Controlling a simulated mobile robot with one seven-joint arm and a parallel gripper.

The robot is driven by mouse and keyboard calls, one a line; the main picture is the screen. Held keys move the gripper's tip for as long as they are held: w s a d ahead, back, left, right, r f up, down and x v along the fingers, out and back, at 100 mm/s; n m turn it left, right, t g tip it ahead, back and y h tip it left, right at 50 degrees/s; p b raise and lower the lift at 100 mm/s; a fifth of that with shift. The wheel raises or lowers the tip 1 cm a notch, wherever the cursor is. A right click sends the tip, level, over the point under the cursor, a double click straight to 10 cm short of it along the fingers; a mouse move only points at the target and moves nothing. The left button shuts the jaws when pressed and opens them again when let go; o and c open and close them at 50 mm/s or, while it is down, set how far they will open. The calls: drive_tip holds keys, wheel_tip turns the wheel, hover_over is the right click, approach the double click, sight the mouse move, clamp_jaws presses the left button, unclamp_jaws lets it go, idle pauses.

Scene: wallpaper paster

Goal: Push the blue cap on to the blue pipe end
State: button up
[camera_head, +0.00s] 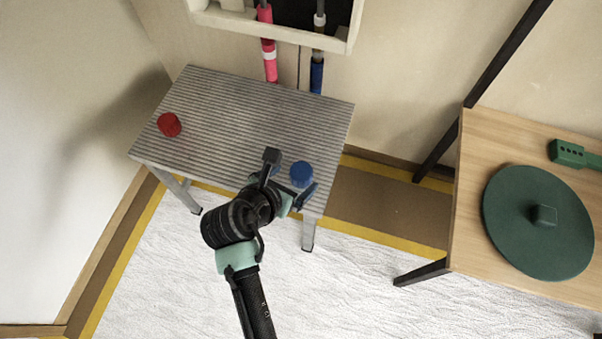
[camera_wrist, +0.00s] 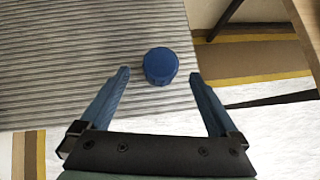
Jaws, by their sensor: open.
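The blue cap (camera_head: 302,174) stands on the grey ribbed table (camera_head: 240,110), near its front right corner. In the wrist view the blue cap (camera_wrist: 160,66) lies just beyond and between my fingertips, apart from both. My gripper (camera_head: 290,178) is open and empty, one finger on each side in front of the cap; it also shows in the wrist view (camera_wrist: 159,74). The blue pipe (camera_head: 317,76) hangs down from a wall box behind the table. Its lower end is by the table's back edge.
A red cap (camera_head: 169,124) stands on the table's left side. A red-pink pipe (camera_head: 269,60) hangs left of the blue one, under the wall box (camera_head: 290,34). A wooden table (camera_head: 465,190) with a green disc (camera_head: 538,222) and a green block (camera_head: 573,154) stands at right. White floor (camera_head: 350,290) lies in front.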

sight(298, 175)
drive_tip(key=b+x, duration=0.3)
drive_tip(key=x, duration=0.2)
drive_tip(key=shift+d+r, duration=0.1)
drive_tip(key=shift+r, duration=0.1)
drive_tip(key=c, duration=1.4)
